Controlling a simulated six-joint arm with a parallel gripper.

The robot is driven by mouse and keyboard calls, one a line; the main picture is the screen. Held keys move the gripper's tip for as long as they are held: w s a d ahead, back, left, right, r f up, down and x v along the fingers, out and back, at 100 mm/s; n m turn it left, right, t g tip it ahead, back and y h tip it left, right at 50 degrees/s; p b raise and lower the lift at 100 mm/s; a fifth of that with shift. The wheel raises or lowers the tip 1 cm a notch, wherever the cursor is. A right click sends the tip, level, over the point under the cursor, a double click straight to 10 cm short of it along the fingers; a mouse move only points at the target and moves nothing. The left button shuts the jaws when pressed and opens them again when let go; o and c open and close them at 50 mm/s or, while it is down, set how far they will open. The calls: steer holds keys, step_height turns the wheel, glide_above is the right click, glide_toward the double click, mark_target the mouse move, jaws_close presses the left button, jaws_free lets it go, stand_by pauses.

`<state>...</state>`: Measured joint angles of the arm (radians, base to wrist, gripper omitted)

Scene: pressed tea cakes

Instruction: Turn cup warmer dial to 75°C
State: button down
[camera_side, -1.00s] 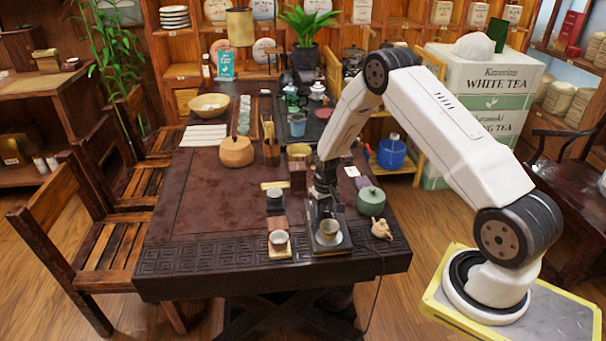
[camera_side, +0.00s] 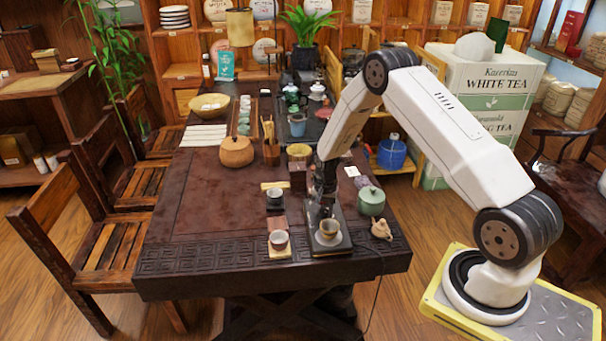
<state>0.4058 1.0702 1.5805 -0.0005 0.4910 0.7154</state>
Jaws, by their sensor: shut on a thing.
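The cup warmer (camera_side: 338,248) is a dark flat slab near the front right of the table. A cup (camera_side: 328,228) on a white saucer (camera_side: 333,240) sits on its front part. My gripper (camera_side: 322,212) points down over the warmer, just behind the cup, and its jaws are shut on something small. The dial is hidden behind the jaws and the cup, so I cannot read its setting.
A green lidded jar (camera_side: 371,202) and a small beige teapot figure (camera_side: 381,230) stand right of the warmer. Small cups (camera_side: 278,240) (camera_side: 275,196) stand left of it. A cable hangs at the right front.

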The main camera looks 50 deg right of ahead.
mark_target(324, 211)
stand_by(0.3)
steer(key=shift+c, duration=1.6)
jaws_free()
steer(key=shift+r, duration=0.1)
steer(key=shift+r, duration=3.8)
steer(key=shift+a+r, duration=0.1)
steer(key=shift+a+r, duration=0.15)
steer(key=s+a+r+n+t, duration=0.1)
steer(key=s+a+r+n, duration=0.5)
steer(key=s+a, duration=0.2)
steer(key=s+a+r+n+t, duration=0.1)
steer(key=s+a+r+n, duration=0.5)
steer(key=a, duration=0.4)
steer(key=shift+s+a+r+n+t, duration=0.25)
steer(key=shift+s+r+n, duration=0.2)
steer(key=shift+s, duration=0.5)
